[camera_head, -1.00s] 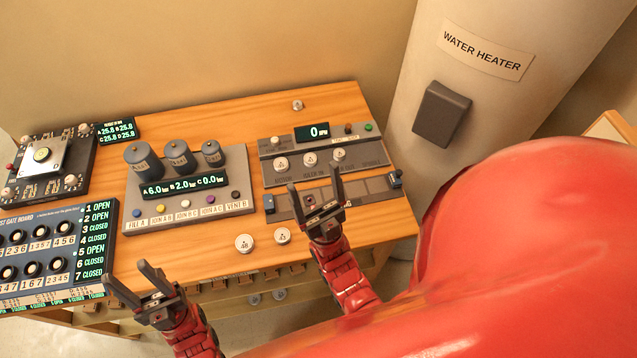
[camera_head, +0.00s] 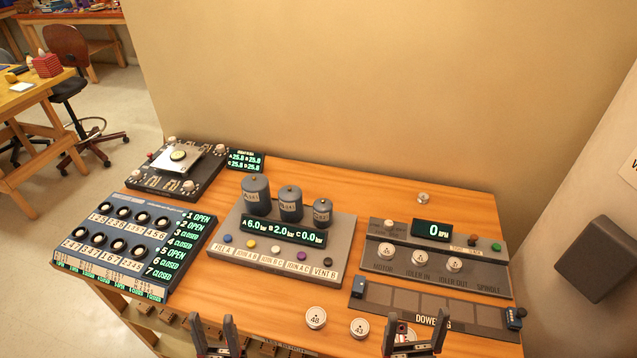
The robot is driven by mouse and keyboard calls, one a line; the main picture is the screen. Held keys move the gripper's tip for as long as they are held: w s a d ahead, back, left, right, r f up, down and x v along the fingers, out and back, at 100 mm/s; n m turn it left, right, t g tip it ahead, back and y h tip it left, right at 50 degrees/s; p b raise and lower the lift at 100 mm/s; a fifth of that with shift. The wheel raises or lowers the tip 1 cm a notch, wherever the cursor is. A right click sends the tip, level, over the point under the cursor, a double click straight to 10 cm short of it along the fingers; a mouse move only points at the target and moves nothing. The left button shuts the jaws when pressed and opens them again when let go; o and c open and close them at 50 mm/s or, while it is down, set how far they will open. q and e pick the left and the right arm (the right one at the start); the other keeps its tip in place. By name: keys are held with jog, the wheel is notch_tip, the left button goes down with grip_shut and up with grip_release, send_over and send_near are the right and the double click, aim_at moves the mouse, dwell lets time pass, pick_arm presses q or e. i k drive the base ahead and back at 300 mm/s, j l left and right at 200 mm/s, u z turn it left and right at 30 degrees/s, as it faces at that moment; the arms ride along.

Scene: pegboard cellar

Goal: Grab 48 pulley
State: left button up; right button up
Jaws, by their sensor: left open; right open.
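Two round white pulleys lie flat near the front edge of the wooden bench. The left one, whose small label appears to read 48 (camera_head: 316,317), sits just left of the other, which appears to read 43 (camera_head: 359,328). My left gripper (camera_head: 213,321) is open and empty at the bottom of the view, to the left of the 48 pulley. My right gripper (camera_head: 416,319) is open at the bottom, to the right of both pulleys and in front of the long grey strip. Neither gripper touches the 48 pulley.
The bench holds a pressure panel (camera_head: 290,262) with three cylinders, a motor panel (camera_head: 430,262) reading 0, a gate board (camera_head: 130,245) and a dark levelling device (camera_head: 180,172). A small round piece (camera_head: 423,198) lies at the back. A grey strip (camera_head: 440,310) lies right.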

aim_at(316, 317)
jog(key=k+j, duration=0.95)
jog(key=j, duration=0.15)
